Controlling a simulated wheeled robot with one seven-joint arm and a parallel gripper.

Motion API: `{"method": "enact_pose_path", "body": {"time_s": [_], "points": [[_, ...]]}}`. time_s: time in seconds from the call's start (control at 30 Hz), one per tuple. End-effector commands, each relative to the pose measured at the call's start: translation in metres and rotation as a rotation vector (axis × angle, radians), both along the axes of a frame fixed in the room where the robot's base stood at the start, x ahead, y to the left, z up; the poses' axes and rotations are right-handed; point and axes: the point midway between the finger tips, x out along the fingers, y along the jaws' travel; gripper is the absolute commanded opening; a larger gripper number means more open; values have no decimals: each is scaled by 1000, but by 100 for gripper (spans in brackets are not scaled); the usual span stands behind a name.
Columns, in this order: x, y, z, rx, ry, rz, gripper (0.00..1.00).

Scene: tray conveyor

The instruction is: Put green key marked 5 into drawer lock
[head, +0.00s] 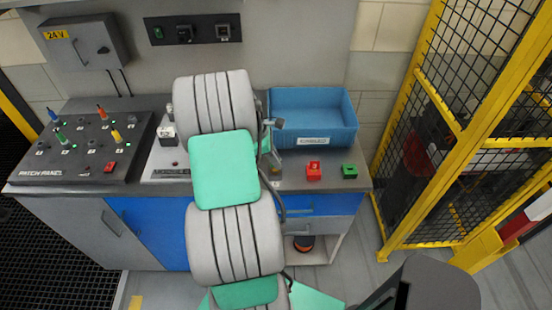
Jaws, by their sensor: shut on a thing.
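I cannot make out the green key marked 5 in the head view. My own arm, with thick grey and green links, fills the middle of the picture and covers part of the bench. The blue drawer (312,204) is under the bench top, right of the arm, and looks shut. Its left part is covered by the arm, and I cannot see its lock.
A blue bin (313,132) stands at the back right of the bench. A red button (313,170) and a green button (349,171) sit before it. A patch panel (85,143) with coloured plugs is at left. A yellow mesh fence (455,130) bounds the right.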

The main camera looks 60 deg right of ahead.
Motion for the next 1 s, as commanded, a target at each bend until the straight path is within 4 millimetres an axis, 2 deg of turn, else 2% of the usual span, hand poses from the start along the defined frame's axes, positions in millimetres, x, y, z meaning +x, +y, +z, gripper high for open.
{"method": "enact_pose_path", "body": {"time_s": [0.6,0.63,0.7,0.9,1.0], "points": [[0,0,-16,0,0,-1,0],[0,0,-15,0,0,-1,11],[0,0,-15,0,0,-1,17],[0,0,-15,0,0,-1,33],[0,0,-15,0,0,-1,34]]}}
